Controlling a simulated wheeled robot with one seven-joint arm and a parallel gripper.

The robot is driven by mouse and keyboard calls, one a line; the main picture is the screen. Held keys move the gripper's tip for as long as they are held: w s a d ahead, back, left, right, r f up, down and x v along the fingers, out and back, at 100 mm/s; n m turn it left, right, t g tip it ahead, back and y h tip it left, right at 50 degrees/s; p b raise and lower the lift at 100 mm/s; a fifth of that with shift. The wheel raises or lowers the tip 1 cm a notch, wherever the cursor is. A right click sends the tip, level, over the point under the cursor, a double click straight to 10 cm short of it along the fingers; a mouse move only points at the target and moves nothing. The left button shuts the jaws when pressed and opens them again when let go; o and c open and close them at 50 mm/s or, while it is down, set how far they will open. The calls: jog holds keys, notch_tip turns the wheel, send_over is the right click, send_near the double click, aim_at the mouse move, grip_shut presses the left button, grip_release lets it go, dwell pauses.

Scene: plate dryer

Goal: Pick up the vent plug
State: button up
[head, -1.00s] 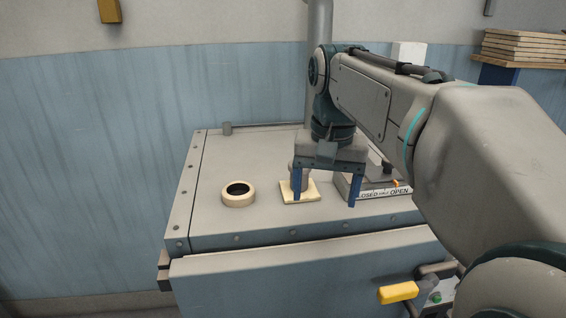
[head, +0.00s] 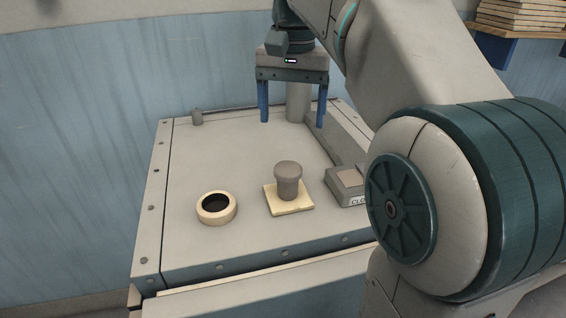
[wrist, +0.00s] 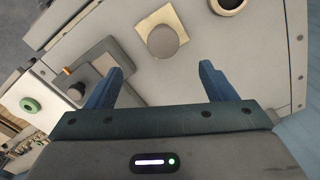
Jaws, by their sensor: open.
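The vent plug (head: 288,177) is a grey, round-headed plug standing upright on a cream square pad (head: 297,208) on top of the dryer. It also shows in the wrist view (wrist: 163,42), beyond the fingertips. My gripper (head: 292,122) is open and empty, its two blue fingers pointing down. It is above and behind the plug in the head view, apart from it. In the wrist view the open fingers (wrist: 162,72) show with a clear gap between them.
A cream ring with a dark opening (head: 202,217) is on the dryer top (head: 235,150) left of the pad. A labelled grey box (head: 343,192) is to the right, partly hidden by my arm. A grey pipe (head: 298,103) rises behind the gripper.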

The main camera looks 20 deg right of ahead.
aim_at(288, 167)
jog(key=f, duration=0.8)
jog(key=shift+w+f, duration=0.15)
jog(key=shift+w, duration=0.1)
jog(key=shift+w+a+f, duration=0.1)
jog(key=shift+f, duration=1.25)
jog(key=shift+w+a+f, duration=0.1)
jog(key=shift+f, duration=1.25)
jog(key=c, duration=1.1)
